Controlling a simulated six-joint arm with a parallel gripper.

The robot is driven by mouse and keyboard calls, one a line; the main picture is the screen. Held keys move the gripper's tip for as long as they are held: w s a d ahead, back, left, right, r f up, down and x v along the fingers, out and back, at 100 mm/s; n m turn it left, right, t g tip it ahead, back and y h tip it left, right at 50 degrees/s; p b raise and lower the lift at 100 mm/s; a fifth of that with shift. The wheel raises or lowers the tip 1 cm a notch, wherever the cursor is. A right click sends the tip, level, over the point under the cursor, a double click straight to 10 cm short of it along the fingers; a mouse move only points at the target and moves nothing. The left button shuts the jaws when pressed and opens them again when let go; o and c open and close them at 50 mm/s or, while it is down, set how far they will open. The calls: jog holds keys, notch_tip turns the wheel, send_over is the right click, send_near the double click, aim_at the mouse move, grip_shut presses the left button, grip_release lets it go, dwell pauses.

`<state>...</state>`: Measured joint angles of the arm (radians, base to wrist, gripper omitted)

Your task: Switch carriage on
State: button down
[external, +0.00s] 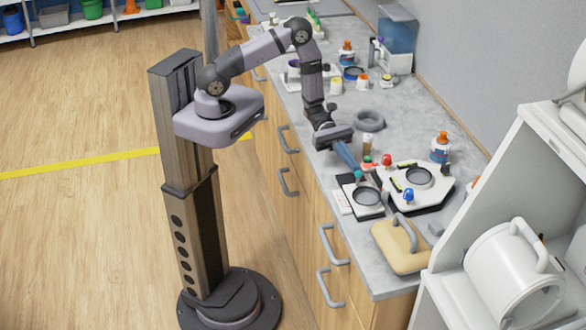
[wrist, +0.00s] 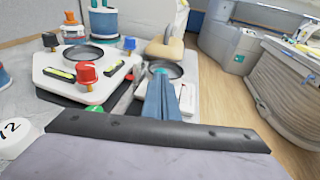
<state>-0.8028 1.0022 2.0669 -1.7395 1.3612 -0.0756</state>
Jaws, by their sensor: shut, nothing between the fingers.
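My gripper (external: 357,174) is shut and empty, its blue fingers together. It points down at the small white unit with a dark ring (external: 366,196); in the wrist view the fingertips (wrist: 161,74) overlap this unit's near part. I cannot tell whether they touch it. Beside it stands a larger white plate (external: 433,195) with a dark ring, a red knob (external: 387,160), a blue knob (external: 408,195) and yellow-green level vials. A green button (wrist: 95,108) shows near the red knob. No part is clearly marked as the carriage; the fingers hide part of the small unit.
A tan block with a grey handle (external: 396,248) lies just beyond the small unit, near the counter's edge. An orange-capped bottle (external: 440,147) stands behind the large plate. A grey ring (external: 370,119) and a jar (external: 371,146) stand near my wrist. White shelving (external: 510,170) borders the right.

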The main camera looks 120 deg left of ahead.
jog(key=b+v, duration=0.3)
jog(key=v, duration=1.1)
